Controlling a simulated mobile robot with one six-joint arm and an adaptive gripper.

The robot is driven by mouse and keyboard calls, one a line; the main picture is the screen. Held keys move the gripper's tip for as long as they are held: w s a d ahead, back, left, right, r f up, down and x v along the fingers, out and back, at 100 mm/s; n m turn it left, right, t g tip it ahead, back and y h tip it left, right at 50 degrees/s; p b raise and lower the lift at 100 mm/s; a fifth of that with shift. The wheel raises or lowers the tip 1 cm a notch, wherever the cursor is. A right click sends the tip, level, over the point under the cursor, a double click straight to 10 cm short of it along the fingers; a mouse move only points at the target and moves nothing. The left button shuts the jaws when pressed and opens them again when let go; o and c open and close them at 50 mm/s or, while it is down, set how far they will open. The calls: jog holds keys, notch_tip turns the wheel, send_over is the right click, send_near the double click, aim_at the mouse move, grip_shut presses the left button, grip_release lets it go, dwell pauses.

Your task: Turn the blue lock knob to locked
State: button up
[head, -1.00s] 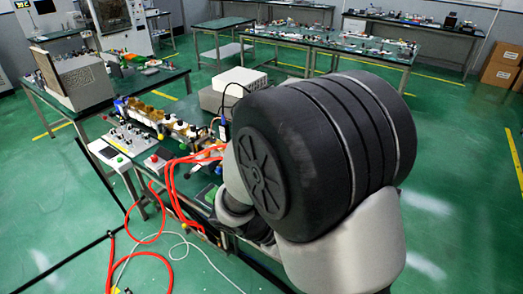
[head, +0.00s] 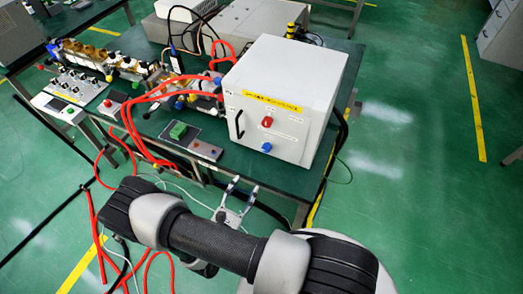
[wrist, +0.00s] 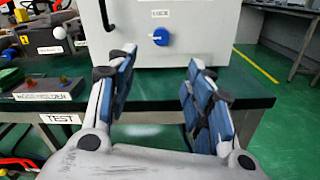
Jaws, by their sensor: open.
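The blue lock knob (head: 266,147) is on the front of a white cabinet (head: 309,85), below a red knob (head: 267,122). In the wrist view the blue knob (wrist: 160,37) shows ahead, between and beyond the fingertips, with a white pointer mark toward its left side. A small label (wrist: 160,13) sits above it. My gripper (head: 236,184) is in front of the cabinet, lower than the knob and apart from it. In the wrist view my gripper (wrist: 158,72) has its two fingers spread wide with nothing between them.
The cabinet stands on a dark green table (head: 341,72). A black handle (head: 239,124) is on its left front. Red hoses (head: 150,100), brass fittings and a small control box (head: 178,131) lie to the left.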

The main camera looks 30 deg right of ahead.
aim_at(265, 151)
jog(key=b+x, duration=0.1)
jog(key=x, duration=1.6)
jog(key=shift+d+r+b, duration=0.1)
jog(key=shift+b, duration=0.2)
jog(key=shift+c, duration=0.2)
jog(key=c, duration=1)
